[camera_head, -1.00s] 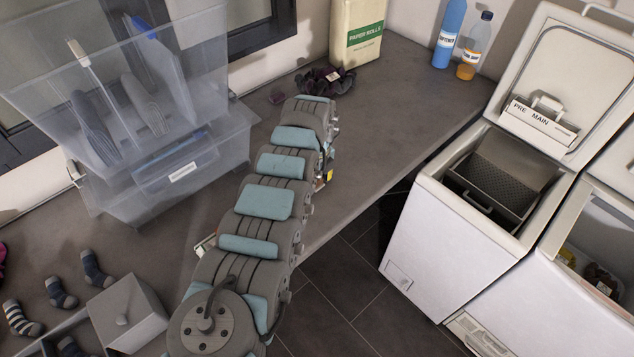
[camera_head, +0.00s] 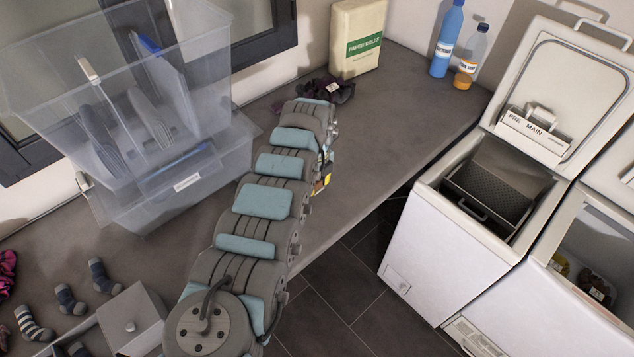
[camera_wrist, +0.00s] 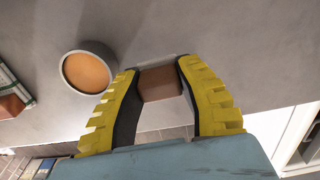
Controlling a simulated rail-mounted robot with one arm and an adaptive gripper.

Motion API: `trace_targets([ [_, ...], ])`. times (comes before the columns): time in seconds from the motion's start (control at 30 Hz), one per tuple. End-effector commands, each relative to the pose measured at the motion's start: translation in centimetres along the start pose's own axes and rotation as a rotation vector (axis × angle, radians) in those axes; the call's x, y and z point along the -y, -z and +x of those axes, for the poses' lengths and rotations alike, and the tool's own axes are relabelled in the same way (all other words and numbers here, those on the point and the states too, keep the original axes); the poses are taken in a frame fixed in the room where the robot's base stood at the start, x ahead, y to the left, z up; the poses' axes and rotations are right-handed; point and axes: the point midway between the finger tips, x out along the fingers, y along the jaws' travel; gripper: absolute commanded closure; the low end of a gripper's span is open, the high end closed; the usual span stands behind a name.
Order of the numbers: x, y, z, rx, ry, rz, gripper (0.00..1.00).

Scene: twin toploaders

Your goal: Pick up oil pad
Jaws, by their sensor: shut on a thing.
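In the wrist view, my gripper (camera_wrist: 158,68) has two yellow ribbed fingers with dark inner pads. They are shut on a small reddish-brown block (camera_wrist: 160,84), which I take to be the oil pad; no label on it shows. The block sits between the fingertips over the grey counter. I cannot tell whether it touches the counter. In the head view, my own arm hides the gripper and the block.
A round grey tin (camera_wrist: 89,72) with an orange top stands left of my fingers. Clear stacked bins (camera_head: 165,150), socks (camera_head: 70,299) and a grey lidded box (camera_head: 130,323) stand left. An open toploader (camera_head: 440,240) stands right.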

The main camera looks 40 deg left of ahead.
Motion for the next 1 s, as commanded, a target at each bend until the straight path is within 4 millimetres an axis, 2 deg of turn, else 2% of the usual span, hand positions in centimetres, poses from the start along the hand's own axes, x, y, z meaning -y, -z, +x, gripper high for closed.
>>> trace_targets([
  [0.03,-0.4,0.1,-1.0,-0.003,-0.003,-0.001,0.89],
  [1.0,-5.0,1.2,-6.6,-0.001,0.0,-0.001,0.89],
])
